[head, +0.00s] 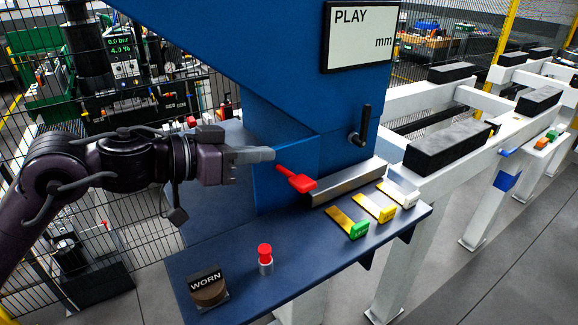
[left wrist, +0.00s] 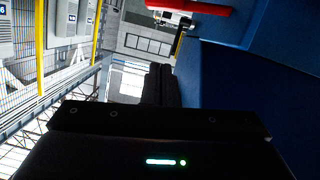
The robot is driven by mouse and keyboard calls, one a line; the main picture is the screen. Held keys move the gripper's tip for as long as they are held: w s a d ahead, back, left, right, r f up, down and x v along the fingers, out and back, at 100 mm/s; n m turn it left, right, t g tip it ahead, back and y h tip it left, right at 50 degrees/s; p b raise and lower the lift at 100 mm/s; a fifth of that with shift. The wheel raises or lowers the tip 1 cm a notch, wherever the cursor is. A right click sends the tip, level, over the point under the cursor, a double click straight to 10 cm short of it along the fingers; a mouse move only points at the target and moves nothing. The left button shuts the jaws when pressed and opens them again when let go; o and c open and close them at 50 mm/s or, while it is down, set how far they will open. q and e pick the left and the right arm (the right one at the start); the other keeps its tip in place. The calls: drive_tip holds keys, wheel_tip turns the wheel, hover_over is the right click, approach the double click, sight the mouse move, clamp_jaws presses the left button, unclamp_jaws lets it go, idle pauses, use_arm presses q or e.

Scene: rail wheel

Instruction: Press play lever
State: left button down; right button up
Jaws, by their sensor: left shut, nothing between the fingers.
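The red play lever (head: 298,181) sticks out from the side of the blue machine (head: 290,105), with its broad paddle toward the front. A red bar at the top of the left wrist view (left wrist: 190,6) looks like the same lever. My left gripper (head: 268,155) comes in from the left with its fingers shut and empty. In the head view its tips are just left of and a little above the lever's inner end; I see no clear contact. A screen (head: 361,36) on the machine reads PLAY and mm, with no number. My right gripper is not in view.
The blue bench (head: 235,262) carries a red-topped button (head: 265,258), a WORN block (head: 208,288) and green, yellow and white tabbed gauges (head: 372,207). A black handle (head: 361,130) juts from the machine. White rails with dark blocks (head: 450,147) run right.

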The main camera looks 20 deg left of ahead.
use_arm(q)
drive_tip(key=p, duration=0.3)
hover_over(292, 176)
drive_tip(key=s, duration=0.2)
drive_tip(key=f, duration=0.1)
drive_tip(key=shift+s+d+f, duration=0.1)
drive_tip(key=shift+s+f, duration=0.05)
drive_tip(key=shift+f, duration=0.95)
drive_tip(key=shift+s+d+f, duration=0.1)
drive_tip(key=shift+s+f, duration=0.05)
drive_tip(key=shift+f, duration=0.95)
